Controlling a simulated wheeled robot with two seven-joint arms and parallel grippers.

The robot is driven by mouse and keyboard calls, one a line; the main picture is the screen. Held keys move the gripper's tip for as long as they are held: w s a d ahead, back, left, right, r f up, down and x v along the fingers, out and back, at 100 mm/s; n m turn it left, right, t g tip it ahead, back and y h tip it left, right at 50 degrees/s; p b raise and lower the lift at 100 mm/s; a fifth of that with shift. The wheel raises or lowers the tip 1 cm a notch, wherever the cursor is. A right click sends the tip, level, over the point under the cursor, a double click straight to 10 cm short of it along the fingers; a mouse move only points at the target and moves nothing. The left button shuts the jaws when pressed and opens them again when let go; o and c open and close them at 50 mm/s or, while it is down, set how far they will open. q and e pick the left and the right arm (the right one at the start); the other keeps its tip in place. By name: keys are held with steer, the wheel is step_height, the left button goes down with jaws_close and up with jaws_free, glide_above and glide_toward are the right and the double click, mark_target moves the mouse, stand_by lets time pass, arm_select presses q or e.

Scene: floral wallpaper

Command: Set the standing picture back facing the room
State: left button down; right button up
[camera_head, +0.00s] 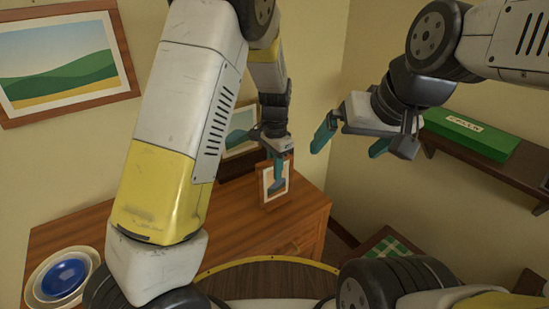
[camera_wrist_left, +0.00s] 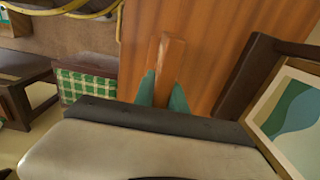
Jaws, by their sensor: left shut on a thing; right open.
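My left gripper (camera_head: 278,178) is shut on the frame from above. In the left wrist view the teal fingers (camera_wrist_left: 163,92) lie on either side of the frame's narrow wooden edge (camera_wrist_left: 168,62). Whether the frame's foot touches the cabinet top is hard to tell. My right gripper (camera_head: 351,142) is open and empty in the air to the right.
Another framed picture (camera_head: 238,134) is behind, partly hidden by my left arm; a landscape (camera_head: 58,63) hangs at left. Stacked bowls (camera_head: 62,277) sit at the cabinet's left. A shelf (camera_head: 505,172) with a green box (camera_head: 470,135) is at right, a green checked cloth (camera_head: 390,250) below.

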arm_select(q)
steer(key=shift+f, duration=0.4)
steer(key=c, duration=1.3)
jaws_free()
step_height(320, 180, up, 8)
steer(key=shift+f, duration=0.2)
steer(key=s+a+r+n+t+h, duration=0.1)
steer(key=s+a+r+n+h, duration=0.1)
steer(key=s+a+r+n, duration=0.5)
steer(key=s+a+r+n+t, duration=0.1)
steer(key=s+a+r, duration=0.1)
steer(key=s, duration=0.3)
steer(key=s+a+r+n+t, duration=0.1)
steer(key=s+a+r+t, duration=0.1)
steer(key=s+a+r, duration=0.1)
steer(key=s+a+r+n+t, duration=0.1)
steer(key=s+a+r+t, duration=0.1)
steer(key=s, duration=0.4)
steer(key=shift+s+a+r+n, duration=0.35)
steer(key=shift+a+r, duration=0.25)
steer(key=shift+r, duration=0.15)
